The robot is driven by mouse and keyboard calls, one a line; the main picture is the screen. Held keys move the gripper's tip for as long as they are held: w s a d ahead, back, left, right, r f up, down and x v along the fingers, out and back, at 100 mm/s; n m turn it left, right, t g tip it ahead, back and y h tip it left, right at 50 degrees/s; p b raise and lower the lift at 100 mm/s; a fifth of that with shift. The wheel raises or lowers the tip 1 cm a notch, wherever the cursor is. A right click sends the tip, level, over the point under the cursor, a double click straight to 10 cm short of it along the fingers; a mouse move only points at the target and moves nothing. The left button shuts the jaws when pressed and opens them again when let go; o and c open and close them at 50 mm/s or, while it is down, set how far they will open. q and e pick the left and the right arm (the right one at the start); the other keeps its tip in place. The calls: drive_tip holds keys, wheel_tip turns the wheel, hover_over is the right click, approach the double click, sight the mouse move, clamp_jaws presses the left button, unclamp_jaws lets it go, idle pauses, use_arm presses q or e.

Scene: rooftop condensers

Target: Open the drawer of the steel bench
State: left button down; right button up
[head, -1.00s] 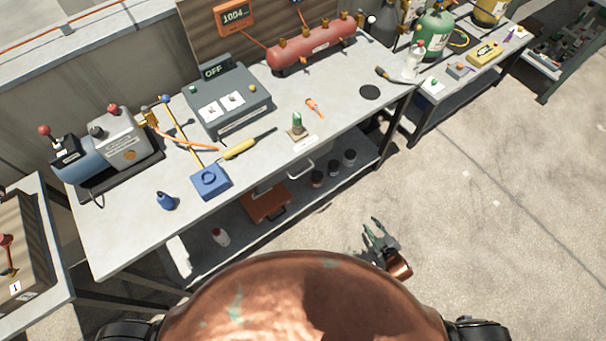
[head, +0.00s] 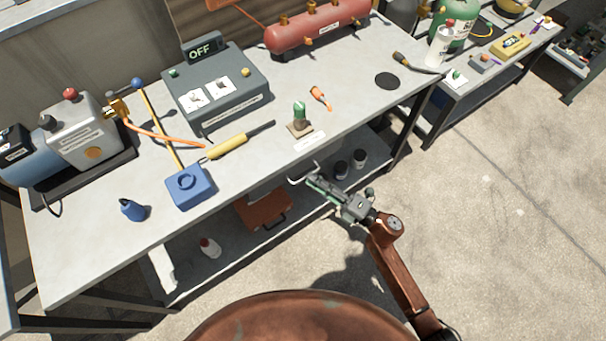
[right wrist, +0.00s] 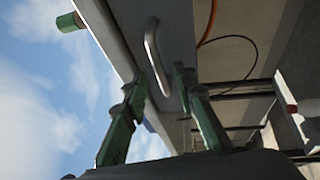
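The steel bench (head: 105,245) runs across the head view. Its drawer (right wrist: 178,30) is under the top, with a pale bar handle (head: 302,173) near the front edge. The drawer looks shut, though the bench top hides most of it. My right gripper (head: 314,186) is at the handle, its arm coming up from the lower right. In the right wrist view, its two green fingers (right wrist: 160,85) are spread apart, with the handle (right wrist: 153,57) ahead between their tips. I cannot tell whether they touch it. My left gripper is not in view.
On the bench stand a grey OFF box (head: 215,90), a red tank (head: 318,28), a blue block (head: 188,187) and a small green-topped piece (head: 299,118). The lower shelf holds a reddish-brown case (head: 262,208) and dark jars. Concrete floor at right is clear.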

drive_tip(key=shift+x, duration=1.65)
drive_tip(key=shift+f, duration=0.1)
clamp_jaws()
